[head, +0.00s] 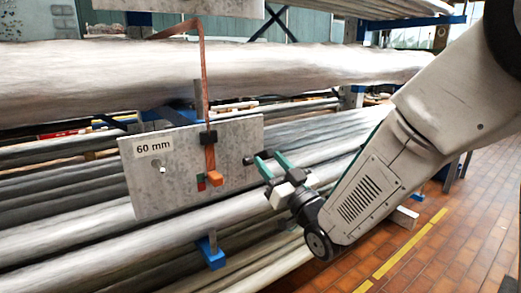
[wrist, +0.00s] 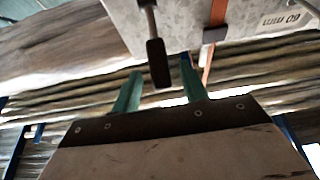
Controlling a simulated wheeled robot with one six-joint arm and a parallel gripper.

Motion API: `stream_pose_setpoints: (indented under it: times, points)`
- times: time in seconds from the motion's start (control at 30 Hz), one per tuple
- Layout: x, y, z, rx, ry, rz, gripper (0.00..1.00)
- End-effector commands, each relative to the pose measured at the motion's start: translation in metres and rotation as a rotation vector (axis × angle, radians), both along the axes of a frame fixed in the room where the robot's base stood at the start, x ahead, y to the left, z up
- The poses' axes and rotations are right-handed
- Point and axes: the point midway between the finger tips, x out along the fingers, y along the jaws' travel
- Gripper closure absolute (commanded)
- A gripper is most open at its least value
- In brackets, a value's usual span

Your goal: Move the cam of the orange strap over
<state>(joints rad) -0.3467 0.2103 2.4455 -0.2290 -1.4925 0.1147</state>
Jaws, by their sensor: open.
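A grey metal plate (head: 235,135) labelled "60 mm" stands against the pipes. The orange strap (head: 205,80) runs down over its front. An orange block (head: 213,179), which looks like its cam, sits at the strap's lower end. In the wrist view the picture is upside down: the strap (wrist: 208,62) crosses the plate's edge with a dark brown piece (wrist: 215,35) on it, and the orange block is not visible. My gripper (head: 264,164), with green fingers, is open at the plate's right side. The wrist view shows my gripper (wrist: 160,88) too.
A dark handle (wrist: 158,63) on a metal rod appears between my fingers; its depth is unclear. A red and green mark (head: 200,182) is beside the orange block. A pin (head: 159,167) sticks out at left. Pipes fill the rack; tiled floor (head: 440,245) lies right.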

Motion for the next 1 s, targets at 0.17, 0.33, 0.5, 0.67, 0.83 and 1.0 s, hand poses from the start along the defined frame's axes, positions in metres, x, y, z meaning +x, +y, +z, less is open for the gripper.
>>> stream_pose_setpoints:
  times: [0.17, 0.33, 0.5, 0.67, 0.83, 1.0]
  points:
    - [0.023, 0.016, 0.012, 0.000, 0.000, 0.001, 0.56]
    - [0.038, 0.026, 0.019, -0.001, 0.001, 0.000, 0.56]
    - [0.042, 0.030, 0.021, 0.000, 0.001, 0.000, 0.56]
    - [0.042, 0.030, 0.021, 0.000, 0.002, 0.000, 0.56]
    - [0.042, 0.029, 0.021, -0.001, 0.002, 0.000, 0.95]
    - [0.042, 0.030, 0.021, -0.001, 0.003, 0.000, 1.00]
